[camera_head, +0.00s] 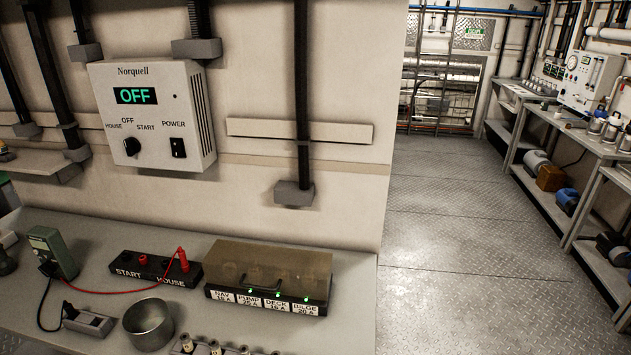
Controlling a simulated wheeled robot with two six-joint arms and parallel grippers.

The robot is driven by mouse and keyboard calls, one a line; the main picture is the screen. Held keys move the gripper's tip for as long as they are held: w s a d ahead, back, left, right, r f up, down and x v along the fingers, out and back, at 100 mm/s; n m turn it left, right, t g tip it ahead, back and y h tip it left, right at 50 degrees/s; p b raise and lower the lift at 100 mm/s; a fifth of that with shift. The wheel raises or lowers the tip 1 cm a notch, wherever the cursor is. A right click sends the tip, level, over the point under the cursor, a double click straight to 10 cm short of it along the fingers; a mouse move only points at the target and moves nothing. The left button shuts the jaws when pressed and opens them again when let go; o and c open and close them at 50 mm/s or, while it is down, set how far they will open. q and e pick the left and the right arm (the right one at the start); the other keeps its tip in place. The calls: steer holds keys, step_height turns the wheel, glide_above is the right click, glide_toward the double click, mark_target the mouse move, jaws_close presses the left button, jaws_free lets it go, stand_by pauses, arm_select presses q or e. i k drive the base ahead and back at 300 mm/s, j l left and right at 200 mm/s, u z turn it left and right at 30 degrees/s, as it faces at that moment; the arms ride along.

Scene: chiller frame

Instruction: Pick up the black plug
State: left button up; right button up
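A black plug (69,310) appears at the end of a black lead, at the left end of a small grey holder (93,323) on the bench. It is small and dark, so its exact seating is unclear. The black lead (42,305) loops down from a green meter (52,250). A red lead (110,292) runs from the meter to a red plug (182,257) standing in the black START/HOUSE block (155,270). Neither of my grippers is in view.
A metal cup (148,325) stands right of the holder. A fuse box with a translucent brown cover (270,265) sits further right. A Norquell panel (150,115) reading OFF hangs above. Several small cylindrical parts (215,346) line the front edge.

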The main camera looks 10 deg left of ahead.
mark_target(68, 308)
steer(key=u, duration=1.75)
